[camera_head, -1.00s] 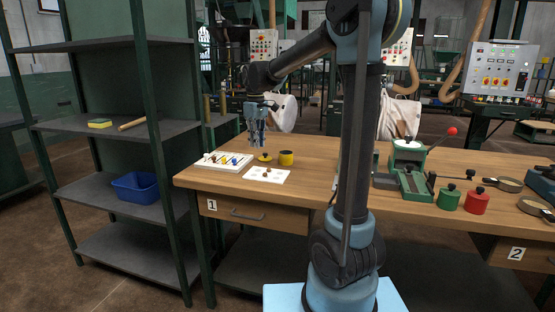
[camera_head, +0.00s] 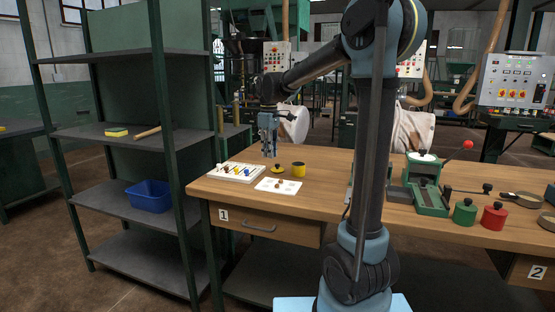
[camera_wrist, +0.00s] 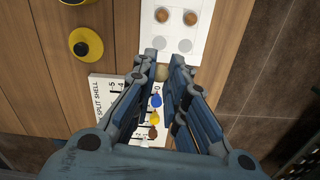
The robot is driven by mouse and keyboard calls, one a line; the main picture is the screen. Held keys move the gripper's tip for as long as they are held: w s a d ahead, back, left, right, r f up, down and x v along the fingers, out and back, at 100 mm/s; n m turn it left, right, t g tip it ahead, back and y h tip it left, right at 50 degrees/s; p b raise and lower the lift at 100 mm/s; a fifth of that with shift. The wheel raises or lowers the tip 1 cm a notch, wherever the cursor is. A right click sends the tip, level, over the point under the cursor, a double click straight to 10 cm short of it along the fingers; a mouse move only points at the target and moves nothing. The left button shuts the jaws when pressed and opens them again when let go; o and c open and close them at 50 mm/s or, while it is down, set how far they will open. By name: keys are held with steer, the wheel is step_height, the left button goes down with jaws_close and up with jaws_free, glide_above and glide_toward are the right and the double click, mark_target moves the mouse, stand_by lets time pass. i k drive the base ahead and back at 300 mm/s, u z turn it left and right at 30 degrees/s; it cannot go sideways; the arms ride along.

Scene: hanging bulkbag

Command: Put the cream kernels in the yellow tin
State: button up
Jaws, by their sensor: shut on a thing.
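The yellow tin (camera_head: 298,170) stands open-side up on the wooden table, right of its yellow lid with a black knob (camera_head: 277,169). The lid also shows at upper left in the wrist view (camera_wrist: 86,44). My gripper (camera_head: 269,155) hangs above the table, left of the tin and near the lid. In the wrist view its fingertips (camera_wrist: 162,72) are closed on a small cream kernel (camera_wrist: 162,73), mostly hidden between them. A white card (camera_wrist: 176,32) beyond the fingertips carries two brown kernels (camera_wrist: 176,16) and two grey spots.
A white board (camera_head: 236,173) with several coloured pieces and "SPLIT SHELL" lettering lies left of the card. A green device (camera_head: 428,195), a green pot (camera_head: 465,212) and a red pot (camera_head: 494,216) stand to the right. A shelf with a blue bin (camera_head: 149,195) is at left.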

mark_target(296, 175)
steer(key=z, duration=1.05)
steer(key=k, duration=1.65)
steer(key=u, duration=0.45)
steer(key=i, duration=1.65)
